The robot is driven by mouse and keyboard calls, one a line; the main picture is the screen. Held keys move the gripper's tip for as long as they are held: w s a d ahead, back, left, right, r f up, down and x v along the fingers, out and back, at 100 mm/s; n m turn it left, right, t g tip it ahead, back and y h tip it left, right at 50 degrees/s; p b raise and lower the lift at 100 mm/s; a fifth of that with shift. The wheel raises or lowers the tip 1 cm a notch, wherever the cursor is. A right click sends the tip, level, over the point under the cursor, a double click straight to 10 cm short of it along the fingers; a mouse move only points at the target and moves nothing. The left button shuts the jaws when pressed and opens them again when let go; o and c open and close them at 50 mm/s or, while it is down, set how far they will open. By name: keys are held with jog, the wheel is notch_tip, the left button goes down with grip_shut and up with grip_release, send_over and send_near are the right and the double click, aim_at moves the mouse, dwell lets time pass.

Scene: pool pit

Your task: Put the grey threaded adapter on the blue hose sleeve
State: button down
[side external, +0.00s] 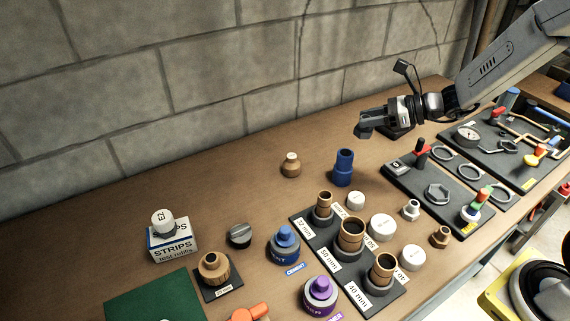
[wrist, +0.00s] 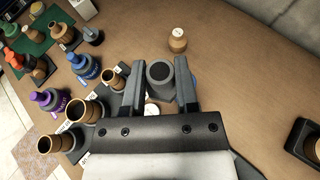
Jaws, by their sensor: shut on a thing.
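My gripper (wrist: 160,88) is shut on the grey threaded adapter (wrist: 161,74), a grey cylinder with a dark round opening, held between the two fingers. In the side view my gripper (side external: 368,124) is in the air above the bench, higher than the blue hose sleeve (side external: 343,168) and a little to its right. The sleeve stands upright on the bench, apart from the gripper.
A tan bottle (side external: 291,165) stands left of the sleeve. A black tray with brown fittings (side external: 350,232) and white caps (side external: 382,228) lie in front. A dark tool board (side external: 440,185) is to the right.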

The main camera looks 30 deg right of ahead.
jog(key=shift+w+f, duration=1)
jog(key=shift+f, duration=0.2)
jog(key=shift+w+f, duration=0.95)
jog(key=shift+f, duration=0.2)
jog(key=shift+f, duration=0.1)
jog(key=shift+w+f, duration=0.25)
jog(key=shift+f, duration=1.5)
jog(key=shift+f, duration=0.15)
jog(key=shift+c, duration=1.8)
grip_release()
jog(key=v, duration=1.2)
